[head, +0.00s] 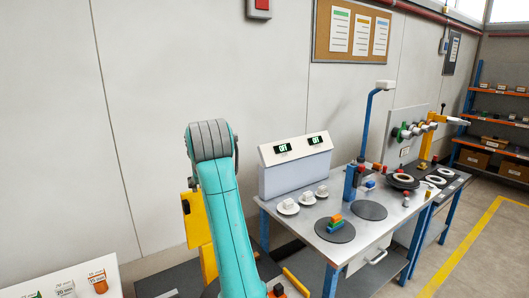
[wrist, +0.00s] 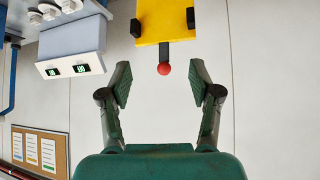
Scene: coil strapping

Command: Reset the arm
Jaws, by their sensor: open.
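My gripper (wrist: 160,82) shows in the wrist view with its two dark green fingers spread apart and nothing between them. A yellow part with a red ball tip (wrist: 164,69) shows ahead of the fingers, at the top of that view; I cannot tell its distance, and the ball looks apart from both fingers. In the head view my teal arm rises from the bottom and bends at a grey joint near the picture's middle left. My gripper is hidden there.
A steel workbench (head: 293,222) right of my arm carries a white box with two displays (head: 297,164), white pieces on saucers, dark discs and coloured blocks (head: 335,224). A white surface with small jars (head: 97,281) is at lower left. Open floor (head: 490,262) lies at right.

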